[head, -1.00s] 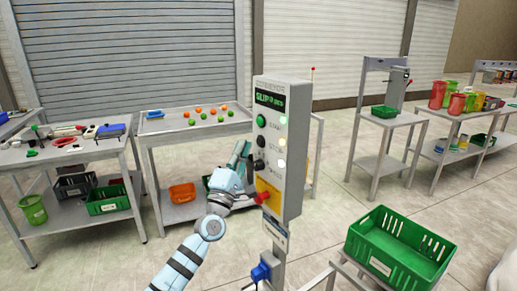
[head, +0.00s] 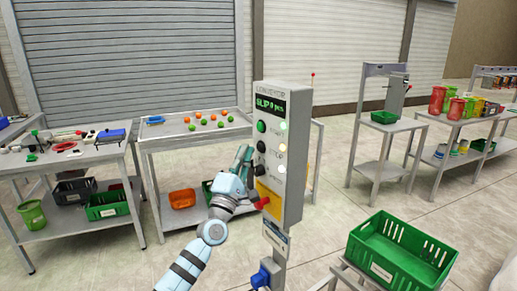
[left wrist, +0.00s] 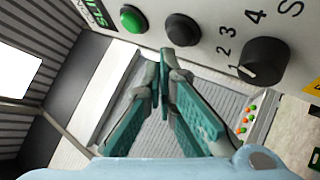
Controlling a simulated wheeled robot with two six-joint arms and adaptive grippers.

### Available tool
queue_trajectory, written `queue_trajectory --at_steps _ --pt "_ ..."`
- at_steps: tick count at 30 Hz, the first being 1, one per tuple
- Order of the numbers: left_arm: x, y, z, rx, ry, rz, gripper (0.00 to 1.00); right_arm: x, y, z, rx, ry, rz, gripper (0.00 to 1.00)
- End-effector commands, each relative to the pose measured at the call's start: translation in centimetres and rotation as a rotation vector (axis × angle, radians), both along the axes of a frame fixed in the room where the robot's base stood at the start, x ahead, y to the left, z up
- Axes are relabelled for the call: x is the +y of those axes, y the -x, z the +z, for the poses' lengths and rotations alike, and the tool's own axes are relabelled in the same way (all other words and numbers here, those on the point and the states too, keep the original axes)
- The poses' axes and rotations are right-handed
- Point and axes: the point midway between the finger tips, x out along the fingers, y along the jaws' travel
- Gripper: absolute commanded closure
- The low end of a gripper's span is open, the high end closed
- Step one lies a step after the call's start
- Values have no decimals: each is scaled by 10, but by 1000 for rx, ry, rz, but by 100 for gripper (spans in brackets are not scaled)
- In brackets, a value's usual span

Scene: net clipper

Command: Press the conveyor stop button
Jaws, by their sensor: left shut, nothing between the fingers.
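My left gripper (head: 244,152) is shut and empty, close to the panel's left side. In the left wrist view the teal fingertips (left wrist: 166,60) are just below the black button (left wrist: 182,32); I cannot tell whether they touch it. My right gripper is out of view.
A table with small orange and green balls (head: 212,118) stands behind the box. A tool table (head: 75,155) is at left. A green crate (head: 402,254) sits at lower right. Open floor lies between the box and the right-hand tables.

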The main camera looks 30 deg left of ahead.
Motion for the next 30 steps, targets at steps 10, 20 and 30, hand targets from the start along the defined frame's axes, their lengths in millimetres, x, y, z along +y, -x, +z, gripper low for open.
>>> queue_trajectory --at_steps 10,20,30 --pt "0 0 0 0 0 0 100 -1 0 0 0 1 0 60" --pt "-2 -6 0 -2 1 1 100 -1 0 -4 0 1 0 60" --pt "-3 -8 0 0 0 0 100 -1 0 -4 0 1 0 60"
